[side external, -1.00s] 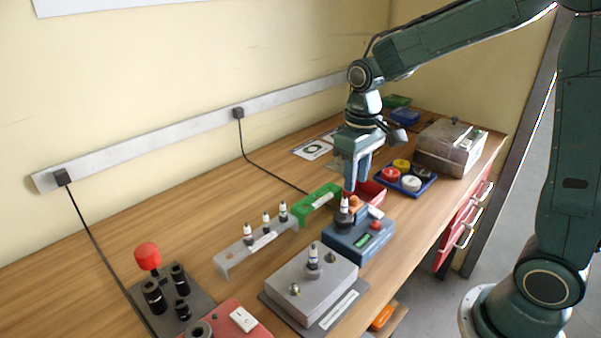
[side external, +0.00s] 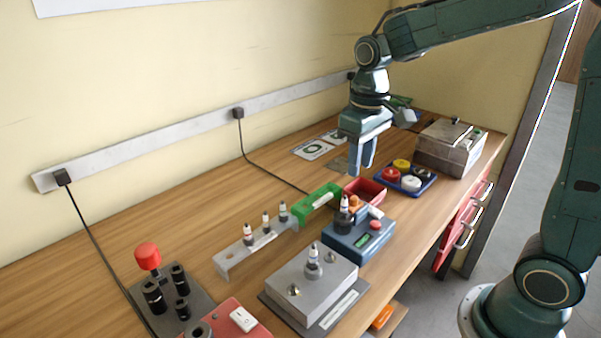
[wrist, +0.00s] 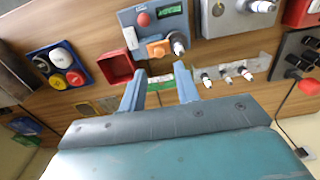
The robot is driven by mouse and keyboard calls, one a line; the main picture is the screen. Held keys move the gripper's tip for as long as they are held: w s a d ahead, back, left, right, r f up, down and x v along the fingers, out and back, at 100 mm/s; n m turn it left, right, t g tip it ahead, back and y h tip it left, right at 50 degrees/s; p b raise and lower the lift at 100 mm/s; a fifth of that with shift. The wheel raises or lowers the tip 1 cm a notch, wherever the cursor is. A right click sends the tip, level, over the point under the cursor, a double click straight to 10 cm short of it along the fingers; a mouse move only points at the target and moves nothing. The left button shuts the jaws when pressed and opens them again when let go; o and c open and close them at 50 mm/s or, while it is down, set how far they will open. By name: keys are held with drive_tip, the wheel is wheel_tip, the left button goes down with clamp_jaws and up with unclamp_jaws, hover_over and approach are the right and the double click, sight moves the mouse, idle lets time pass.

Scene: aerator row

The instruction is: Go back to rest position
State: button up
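My gripper (side external: 360,170) hangs above the bench, behind and above the blue device. Its two blue fingers are apart with nothing between them; the gap also shows in the wrist view (wrist: 160,68). The blue device (side external: 360,238) has a small green display, and an aerator (side external: 344,204) with a white top and dark base stands upright on it. It also shows in the wrist view (wrist: 177,46). Several similar aerators stand in the grey rack (side external: 230,262), and another stands on the grey metal block (side external: 325,281).
A green bracket (side external: 318,202) and a red tray (side external: 378,189) lie below my gripper. A blue tray of coloured lids (side external: 425,184) and a metal box (side external: 450,157) stand right. A black stand with a red knob (side external: 147,257) is front left. The back left bench is clear.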

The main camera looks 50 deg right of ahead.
drive_tip(key=s+a+r+t, duration=0.1)
drive_tip(key=s+r+t, duration=0.1)
drive_tip(key=s, duration=0.6)
drive_tip(key=s+a+r+t, duration=0.1)
drive_tip(key=s+r+t, duration=0.2)
drive_tip(key=s, duration=0.6)
drive_tip(key=shift+r, duration=0.1)
drive_tip(key=shift+c, duration=0.4)
